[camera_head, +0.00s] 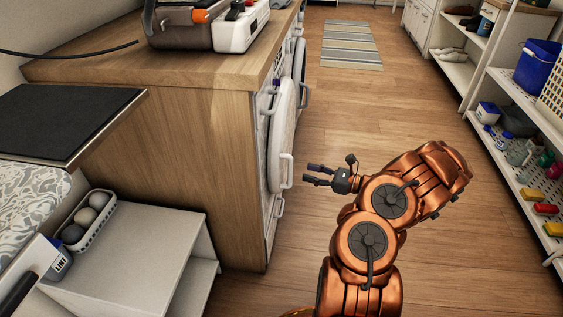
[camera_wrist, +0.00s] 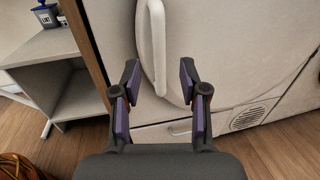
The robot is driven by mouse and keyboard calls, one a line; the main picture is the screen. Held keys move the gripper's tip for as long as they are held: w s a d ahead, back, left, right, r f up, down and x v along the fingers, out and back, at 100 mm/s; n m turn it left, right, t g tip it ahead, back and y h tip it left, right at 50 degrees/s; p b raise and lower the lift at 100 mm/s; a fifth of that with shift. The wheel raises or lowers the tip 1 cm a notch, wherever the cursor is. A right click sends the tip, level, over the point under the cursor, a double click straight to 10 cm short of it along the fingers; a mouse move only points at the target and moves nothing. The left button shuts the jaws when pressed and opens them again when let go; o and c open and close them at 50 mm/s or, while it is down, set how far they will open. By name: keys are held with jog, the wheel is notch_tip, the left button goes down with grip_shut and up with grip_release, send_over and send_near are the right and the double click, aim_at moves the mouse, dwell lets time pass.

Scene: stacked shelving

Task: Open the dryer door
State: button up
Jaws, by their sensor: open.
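The dryer (camera_wrist: 205,35) is white and stands under the wooden counter. Its round door (camera_head: 282,133) looks shut in the head view, seen nearly edge-on. A white handle (camera_head: 286,171) stands out from the door, and it also shows upright in the wrist view (camera_wrist: 157,48). My gripper (camera_head: 307,175) is just right of the handle in the head view. In the wrist view my gripper (camera_wrist: 158,78) is open, with the handle's lower part in line with the gap between its dark, purple-padded fingers. I cannot tell how deep the handle sits between them.
The wooden counter's side panel (camera_head: 170,160) stands left of the dryer. A low white shelf unit (camera_head: 150,250) stands beside it. Open shelving (camera_head: 520,115) with bottles lines the right. The wooden floor (camera_head: 390,120) between is clear, with a striped rug (camera_head: 350,45) farther back.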

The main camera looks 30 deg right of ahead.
jog(key=b, duration=0.2)
send_over(289, 183)
jog(key=shift+w+d, duration=0.25)
jog(key=shift+w, duration=0.1)
grip_shut()
dwell(0.5)
